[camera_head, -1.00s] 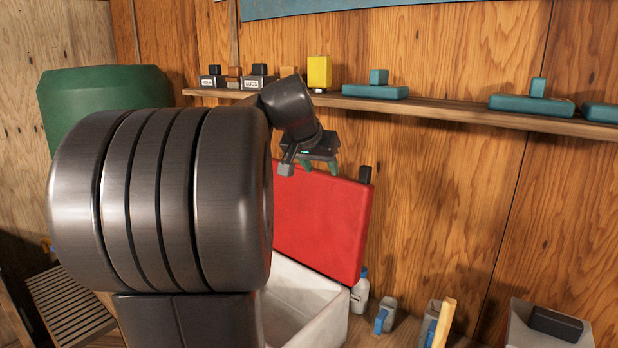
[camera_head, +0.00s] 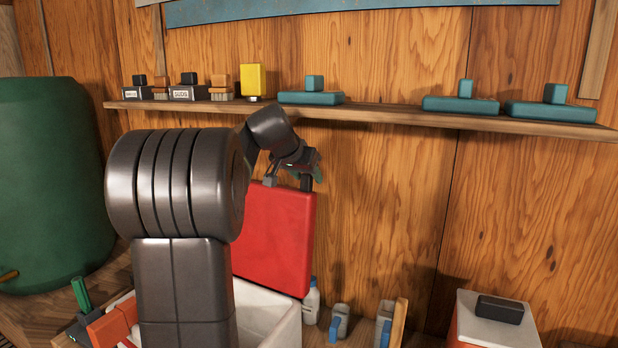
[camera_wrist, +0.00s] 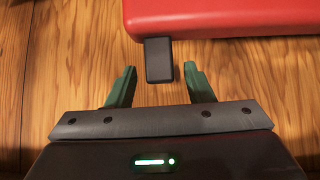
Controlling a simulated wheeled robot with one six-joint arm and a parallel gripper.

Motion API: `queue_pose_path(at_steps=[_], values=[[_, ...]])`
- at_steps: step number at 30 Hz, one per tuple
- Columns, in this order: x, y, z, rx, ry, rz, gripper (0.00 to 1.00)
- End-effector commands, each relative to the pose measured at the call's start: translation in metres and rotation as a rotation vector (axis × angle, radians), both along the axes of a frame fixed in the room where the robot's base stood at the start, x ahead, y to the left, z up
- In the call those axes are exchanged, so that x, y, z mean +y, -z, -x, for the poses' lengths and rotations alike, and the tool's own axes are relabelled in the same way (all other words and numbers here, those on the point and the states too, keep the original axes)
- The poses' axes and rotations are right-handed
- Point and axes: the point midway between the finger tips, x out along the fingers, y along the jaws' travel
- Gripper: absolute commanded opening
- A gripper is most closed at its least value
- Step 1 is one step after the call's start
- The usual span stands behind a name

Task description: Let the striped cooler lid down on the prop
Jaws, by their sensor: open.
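A red cooler lid (camera_head: 275,240) stands open and upright at the back of a white cooler (camera_head: 270,315). I see no stripes on its visible face. A black tab (camera_head: 306,184) sticks out of its top edge. My gripper (camera_head: 303,172) is at that top edge, open. In the wrist view, the green fingertips of my gripper (camera_wrist: 160,72) stand on either side of the end of the tab (camera_wrist: 158,60), with a gap on both sides. The red lid (camera_wrist: 225,18) lies just beyond the fingertips. I cannot make out a prop; my arm hides part of the cooler.
A wall shelf (camera_head: 370,115) with boxes and teal blocks runs above the lid. Bottles and mugs (camera_head: 338,322) stand right of the cooler. A second cooler (camera_head: 495,318) with a white lid is at the right. A green barrel (camera_head: 45,185) stands left.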

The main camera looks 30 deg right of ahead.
Motion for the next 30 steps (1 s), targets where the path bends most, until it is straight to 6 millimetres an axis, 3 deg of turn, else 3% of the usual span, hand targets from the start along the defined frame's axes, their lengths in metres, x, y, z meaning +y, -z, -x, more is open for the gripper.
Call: queue_pose_path(at_steps=[6, 16, 17, 24, 30], values=[[-0.013, 0.016, -0.010, 0.001, -0.001, 0.000, 0.47], [-0.015, 0.019, -0.012, 0.000, 0.000, 0.000, 0.47], [-0.015, 0.019, -0.012, 0.000, 0.000, 0.000, 0.45], [-0.015, 0.019, -0.012, -0.001, -0.001, 0.000, 0.00], [-0.015, 0.019, -0.011, -0.002, -0.001, 0.001, 0.00]])
